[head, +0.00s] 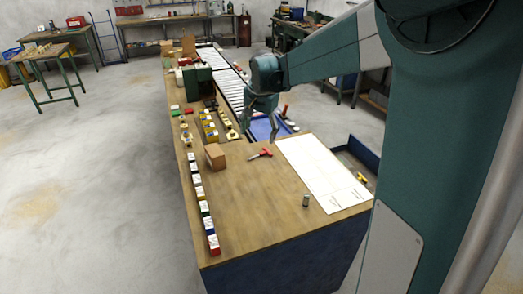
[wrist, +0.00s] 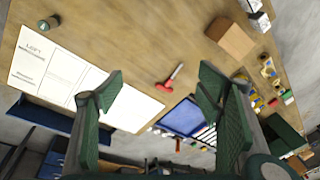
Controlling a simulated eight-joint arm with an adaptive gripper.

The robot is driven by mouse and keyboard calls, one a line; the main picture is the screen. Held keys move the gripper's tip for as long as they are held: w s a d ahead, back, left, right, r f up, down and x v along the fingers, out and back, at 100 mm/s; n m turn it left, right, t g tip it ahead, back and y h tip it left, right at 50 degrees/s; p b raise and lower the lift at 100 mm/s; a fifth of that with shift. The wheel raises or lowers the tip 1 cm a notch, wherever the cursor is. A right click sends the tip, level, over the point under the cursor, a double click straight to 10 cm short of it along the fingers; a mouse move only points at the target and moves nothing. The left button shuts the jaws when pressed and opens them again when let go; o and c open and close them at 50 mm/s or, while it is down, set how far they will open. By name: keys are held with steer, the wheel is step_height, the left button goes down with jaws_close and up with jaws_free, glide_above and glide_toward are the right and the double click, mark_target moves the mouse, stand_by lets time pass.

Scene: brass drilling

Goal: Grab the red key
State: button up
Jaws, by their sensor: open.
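The red key (head: 264,153) lies on the wooden bench top, left of the white sheet; it has a red T-shaped handle and a thin shaft. It also shows in the wrist view (wrist: 166,87), handle toward the bottom and shaft pointing up and right. My gripper (head: 260,130) hangs above the bench behind the key in the head view, apart from it. In the wrist view my gripper (wrist: 160,80) has its two green fingers wide apart, with the key seen in the gap between them and nothing held.
A cardboard box (head: 215,157) stands left of the key. The white labelled sheet (head: 318,172) lies to its right, with a small dark cylinder (head: 306,201) nearby. A row of labelled boxes (head: 201,200) lines the left edge. A blue tray (head: 268,127) lies behind.

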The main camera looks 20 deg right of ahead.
steer(key=w+d+f+m+g+p, duration=0.1)
steer(key=w+d+f, duration=0.15)
steer(key=w, duration=0.25)
steer(key=w+d+f+m+p, duration=0.1)
steer(key=w+d+f+m, duration=0.1)
steer(key=w+f, duration=0.25)
steer(key=m+g+p, duration=0.2)
steer(key=m+p, duration=0.1)
glide_above(263, 152)
steer(key=shift+s+d+f, duration=0.1)
steer(key=shift+f, duration=2.3)
steer(key=shift+s+d+f, duration=0.1)
steer(key=shift+f, duration=2.3)
steer(key=shift+f, duration=1.25)
steer(key=shift+w+a+f, duration=0.1)
steer(key=shift+w+f, duration=0.05)
steer(key=shift+f, duration=2.45)
steer(key=c, duration=1.6)
